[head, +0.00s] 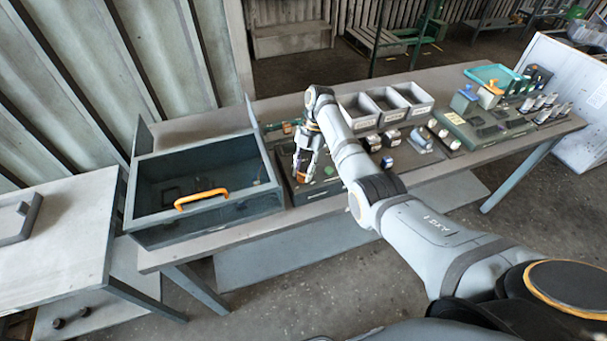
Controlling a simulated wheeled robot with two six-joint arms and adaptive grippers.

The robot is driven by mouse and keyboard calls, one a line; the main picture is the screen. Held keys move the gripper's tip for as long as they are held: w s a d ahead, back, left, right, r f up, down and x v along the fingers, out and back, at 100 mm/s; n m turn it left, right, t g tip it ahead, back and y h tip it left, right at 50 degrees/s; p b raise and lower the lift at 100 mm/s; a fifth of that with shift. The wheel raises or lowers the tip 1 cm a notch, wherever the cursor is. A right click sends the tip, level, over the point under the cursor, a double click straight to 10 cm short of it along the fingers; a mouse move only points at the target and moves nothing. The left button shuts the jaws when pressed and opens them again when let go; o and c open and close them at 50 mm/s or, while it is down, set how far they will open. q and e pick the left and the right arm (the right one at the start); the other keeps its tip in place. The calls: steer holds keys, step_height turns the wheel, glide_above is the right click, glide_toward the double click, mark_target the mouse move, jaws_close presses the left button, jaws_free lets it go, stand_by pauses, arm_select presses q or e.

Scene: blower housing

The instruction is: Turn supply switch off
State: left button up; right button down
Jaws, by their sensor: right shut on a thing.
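My right arm reaches in from the lower right. Its gripper (302,166) points down at a low dark control box (322,188) on the workbench, just right of the blower housing bin. The fingers are shut around a small part on top of the box, which looks like the supply switch. The fingers hide most of it, so I cannot tell its position. A small green button shows on the box beside the fingers. My left gripper is not in view.
A dark open bin with an orange handle (202,198) stands left of the box. Grey compartment trays (358,112) and several small parts lie to the right. A green fixture (485,128) is farther right. A lower table (62,240) stands at far left.

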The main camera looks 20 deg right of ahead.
steer(key=shift+n+h+b, duration=0.3)
steer(key=shift+n+b, duration=0.05)
steer(key=shift+n, duration=0.25)
steer(key=c, duration=1)
jaws_free()
